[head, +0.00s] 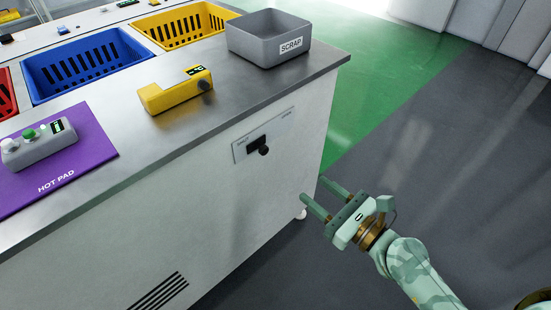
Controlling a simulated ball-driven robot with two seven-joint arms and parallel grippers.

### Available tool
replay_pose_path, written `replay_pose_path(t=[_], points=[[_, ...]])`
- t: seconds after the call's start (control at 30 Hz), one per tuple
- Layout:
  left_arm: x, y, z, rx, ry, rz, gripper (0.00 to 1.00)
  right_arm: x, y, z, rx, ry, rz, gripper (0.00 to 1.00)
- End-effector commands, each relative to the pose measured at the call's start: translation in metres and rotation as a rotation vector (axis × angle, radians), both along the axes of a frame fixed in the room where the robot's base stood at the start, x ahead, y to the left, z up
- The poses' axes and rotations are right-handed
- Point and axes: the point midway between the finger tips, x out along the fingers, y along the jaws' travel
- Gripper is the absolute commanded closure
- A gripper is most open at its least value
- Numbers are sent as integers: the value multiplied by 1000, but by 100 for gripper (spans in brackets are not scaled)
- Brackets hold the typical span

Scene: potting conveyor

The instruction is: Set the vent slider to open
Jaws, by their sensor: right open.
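The vent slider is a black knob (263,150) on a pale plate (244,153) on the white side panel of the counter. The knob sits near the middle of the plate, beside a dark slot. Small lettering at the plate's ends is too small to read. My right gripper (318,196) is open and empty, below and to the right of the plate, apart from it. Its two fingers point up and left toward the panel. My left gripper is not in view.
The steel counter (195,130) carries a grey SCRAP bin (268,48), a yellow device (172,97), blue (85,75) and yellow baskets, and a purple hot pad (85,165) with a grey button box (40,146). A vent grille (158,291) is low on the panel.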

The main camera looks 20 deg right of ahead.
Motion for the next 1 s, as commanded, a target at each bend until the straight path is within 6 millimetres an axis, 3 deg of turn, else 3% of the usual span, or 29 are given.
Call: replay_pose_path(t=[0.23,0.7,1.0], points=[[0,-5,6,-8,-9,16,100,25,9,3,33,8,0,55],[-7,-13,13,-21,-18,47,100,130,47,-1,33,14,-2,55],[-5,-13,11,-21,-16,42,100,153,56,-3,30,16,-1,55]])
